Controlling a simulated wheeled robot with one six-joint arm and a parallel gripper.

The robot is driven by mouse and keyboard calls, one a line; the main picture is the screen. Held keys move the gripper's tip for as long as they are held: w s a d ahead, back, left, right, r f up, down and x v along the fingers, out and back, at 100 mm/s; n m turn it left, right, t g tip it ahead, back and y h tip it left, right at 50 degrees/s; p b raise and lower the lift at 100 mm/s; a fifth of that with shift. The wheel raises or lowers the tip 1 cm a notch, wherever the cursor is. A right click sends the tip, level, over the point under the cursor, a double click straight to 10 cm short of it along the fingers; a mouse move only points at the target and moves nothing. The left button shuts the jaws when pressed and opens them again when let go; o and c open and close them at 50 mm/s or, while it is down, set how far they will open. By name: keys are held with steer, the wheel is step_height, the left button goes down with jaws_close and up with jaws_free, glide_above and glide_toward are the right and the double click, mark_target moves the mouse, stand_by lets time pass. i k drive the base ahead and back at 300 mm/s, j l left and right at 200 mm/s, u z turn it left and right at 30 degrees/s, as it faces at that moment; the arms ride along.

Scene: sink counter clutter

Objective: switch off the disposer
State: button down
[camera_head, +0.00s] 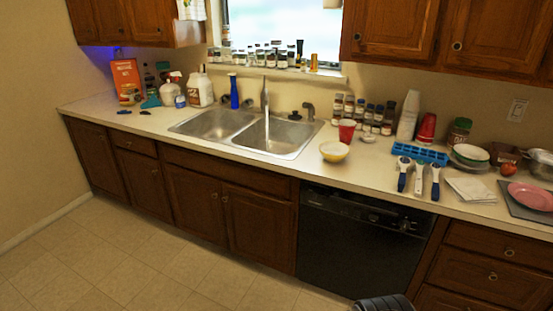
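A light wall plate (518,109), a switch or an outlet, is on the wall at the right, above the counter; its details are too small to read. The double-bowl sink (290,150) is set in the counter near the middle, with a tall faucet (265,97) behind it. No disposer unit shows; the cabinet doors below the sink are shut. My gripper's fingers are not in view. A dark ribbed part (383,303) shows at the bottom edge, and I cannot tell what it is.
A black dishwasher (355,240) is below. The tiled floor (110,260) is clear at left.

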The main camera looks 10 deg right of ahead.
mark_target(517, 113)
steer(key=z, duration=1.55)
